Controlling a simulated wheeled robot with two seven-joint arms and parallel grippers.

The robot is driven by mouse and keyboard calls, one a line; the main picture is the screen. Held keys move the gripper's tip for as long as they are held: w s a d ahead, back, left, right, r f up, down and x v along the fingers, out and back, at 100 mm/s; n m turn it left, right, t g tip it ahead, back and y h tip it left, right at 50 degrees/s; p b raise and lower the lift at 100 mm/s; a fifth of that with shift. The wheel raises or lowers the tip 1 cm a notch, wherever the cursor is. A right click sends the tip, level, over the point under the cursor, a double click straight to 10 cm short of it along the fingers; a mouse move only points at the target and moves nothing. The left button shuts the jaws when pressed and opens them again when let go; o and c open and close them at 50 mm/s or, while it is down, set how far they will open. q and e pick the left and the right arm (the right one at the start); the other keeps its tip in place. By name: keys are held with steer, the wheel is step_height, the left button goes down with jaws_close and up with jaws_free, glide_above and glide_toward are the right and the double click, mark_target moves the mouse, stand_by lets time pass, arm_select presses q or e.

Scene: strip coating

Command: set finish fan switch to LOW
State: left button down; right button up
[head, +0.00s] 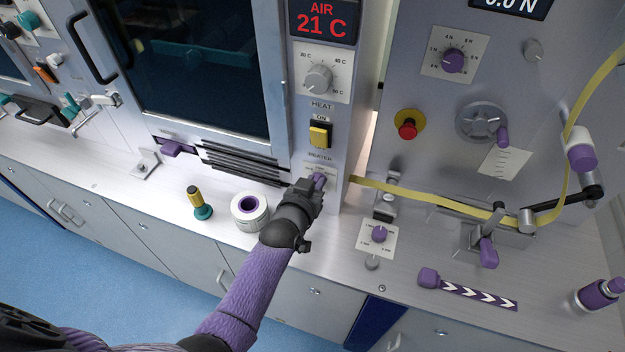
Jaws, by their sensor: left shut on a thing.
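A small purple switch handle (319,179) sits on a light plate low on the narrow grey column, below the yellow heater switch. My left gripper (315,187) is at this handle and shut on it, with my purple-sleeved arm reaching up from the lower left. The gripper covers part of the handle and its plate. The markings there are too small and too hidden to read, so I cannot tell its setting or confirm that it is the finish fan switch. My right gripper is not in view.
Above are the heater switch (320,134), the heat dial (318,79) and the air display (323,22). A white-and-purple roll (250,211) and a yellow-and-teal tool (199,203) stand left of my arm. A yellow strip (430,195) runs to the right.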

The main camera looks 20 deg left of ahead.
arm_select(q)
steer(key=c, duration=0.8)
jaws_free()
steer(key=shift+o, duration=1.3)
steer(key=shift+w+f, duration=0.1)
steer(key=shift+w, duration=0.05)
steer(key=p+v, duration=0.3)
steer(key=v, duration=0.7)
steer(key=shift+p, duration=0.3)
